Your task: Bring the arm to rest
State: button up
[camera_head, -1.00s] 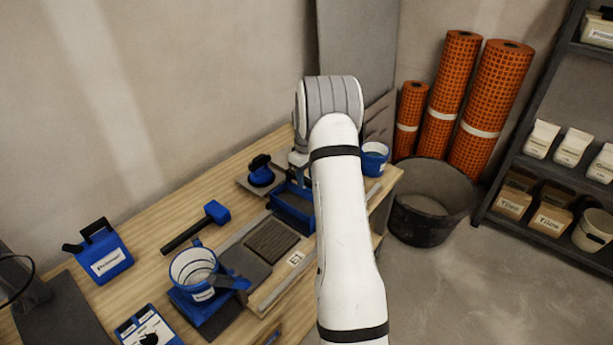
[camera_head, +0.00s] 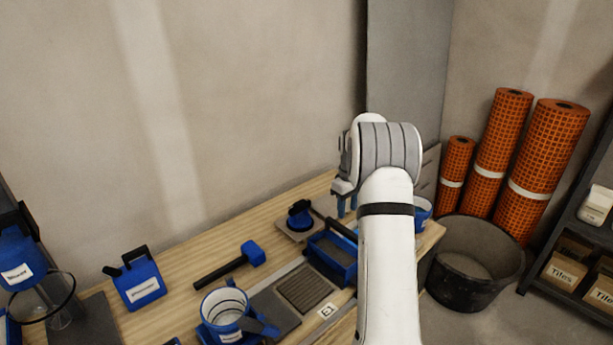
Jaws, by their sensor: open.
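My white and grey arm (camera_head: 388,262) rises through the right middle of the camera_head view. No object shows between the fingers. A blue tray (camera_head: 333,258) lies just below the gripper in the picture; I cannot tell the exact height between them. The forearm hides part of the bench's right side.
A black tub (camera_head: 474,262), orange rolls (camera_head: 541,170) and a shelf (camera_head: 570,225) are on the right.

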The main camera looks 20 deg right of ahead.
jog(key=s+a+r+m+t+p, duration=0.1)
jog(key=s+a+r+m, duration=0.1)
jog(key=s+a+r, duration=1.15)
jog(key=s+a+m, duration=0.1)
jog(key=s+a, duration=0.4)
jog(key=s, duration=0.5)
jog(key=s+a+m+t+p, duration=0.1)
jog(key=s+a, duration=0.4)
jog(key=s, duration=0.5)
jog(key=shift+s+a+r+t, duration=0.15)
jog(key=shift+s+r+t, duration=0.05)
jog(key=shift+s+t, duration=0.1)
jog(key=shift+c, duration=0.6)
